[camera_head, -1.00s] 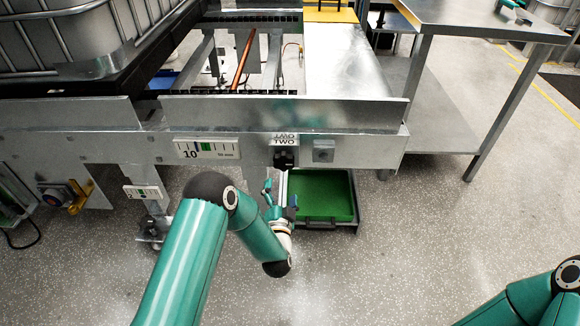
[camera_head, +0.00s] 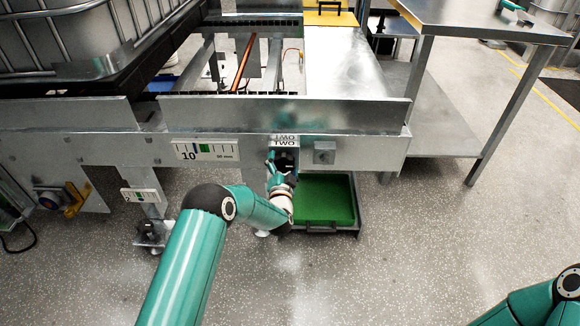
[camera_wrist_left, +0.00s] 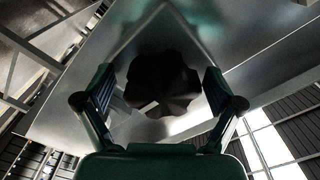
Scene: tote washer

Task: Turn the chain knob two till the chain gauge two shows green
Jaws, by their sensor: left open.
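The chain knob two (camera_head: 284,159) is a black lobed knob under the label TWO on the metal frame. In the left wrist view the knob (camera_wrist_left: 163,83) sits between the open fingers, with a gap on both sides. My left gripper (camera_head: 279,167) is right in front of the knob and hides part of it; it also shows in the left wrist view (camera_wrist_left: 160,98). The gauge (camera_head: 207,150) left of the knob is a white scale marked 10 with a green band and a dark blue mark. Its exact reading is too small to tell. My right gripper is out of view.
A small grey square fitting (camera_head: 324,152) is just right of the knob. A green-bottomed tray (camera_head: 326,227) sits low below it. A metal table (camera_head: 480,22) stands at the right. A smaller gauge plate (camera_head: 141,195) is at the lower left.

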